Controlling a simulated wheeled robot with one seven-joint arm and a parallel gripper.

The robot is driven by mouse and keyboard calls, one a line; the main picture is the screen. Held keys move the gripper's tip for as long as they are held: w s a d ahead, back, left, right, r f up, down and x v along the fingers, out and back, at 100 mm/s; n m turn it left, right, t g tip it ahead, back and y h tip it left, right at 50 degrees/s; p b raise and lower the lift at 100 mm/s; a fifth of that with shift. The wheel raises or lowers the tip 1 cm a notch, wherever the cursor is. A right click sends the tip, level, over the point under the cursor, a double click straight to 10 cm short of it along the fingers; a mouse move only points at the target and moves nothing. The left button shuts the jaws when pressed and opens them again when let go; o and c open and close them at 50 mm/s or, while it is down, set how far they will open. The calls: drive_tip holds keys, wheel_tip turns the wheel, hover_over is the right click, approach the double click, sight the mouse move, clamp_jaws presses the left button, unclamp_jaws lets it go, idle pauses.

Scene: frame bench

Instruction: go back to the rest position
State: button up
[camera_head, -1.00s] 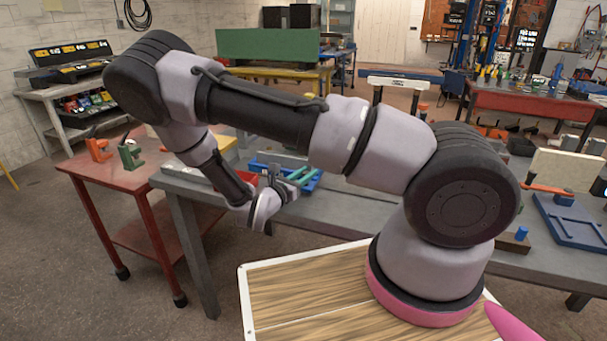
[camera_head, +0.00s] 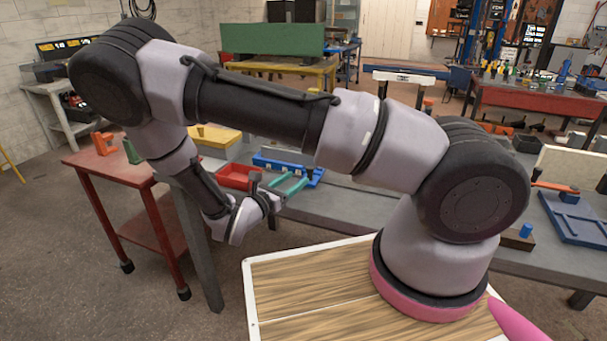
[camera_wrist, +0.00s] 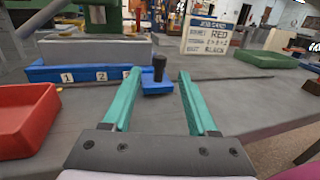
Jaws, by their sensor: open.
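My gripper (camera_head: 288,188) is held over the near edge of the grey bench (camera_head: 340,205), at the end of my bent arm. Its two teal fingers show in the wrist view (camera_wrist: 160,102), spread apart with nothing between them. Past the fingertips in the wrist view is a blue block with a black peg (camera_wrist: 157,78), apart from the fingers. A blue rack with numbered white labels (camera_wrist: 85,73) stands beside it, partly hidden by the left finger.
A red tray (camera_head: 236,176) lies on the bench left of my gripper; a yellow box (camera_head: 212,140) is behind it. A red table (camera_head: 95,160) stands at the left. A job card (camera_wrist: 213,35) stands at the back. A blue fixture (camera_head: 580,218) lies at the right.

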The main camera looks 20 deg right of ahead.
drive_tip(key=shift+v, duration=1.15)
drive_tip(key=s+d+r+m+g+y, duration=0.1)
drive_tip(key=s+d+r+m+y, duration=0.2)
drive_tip(key=r+m, duration=0.7)
drive_tip(key=s+d+r+m+g+y, duration=0.1)
drive_tip(key=s+d+r+m+y, duration=0.3)
drive_tip(key=r+m, duration=0.6)
drive_tip(key=s+d+r+m+g+y, duration=0.2)
drive_tip(key=s+r+m+y, duration=0.5)
drive_tip(key=r, duration=1.1)
drive_tip(key=d+m+y, duration=0.1)
drive_tip(key=m+y, duration=0.1)
drive_tip(key=m, duration=0.1)
drive_tip(key=shift+s+d+r, duration=0.15)
drive_tip(key=shift+s+d, duration=0.2)
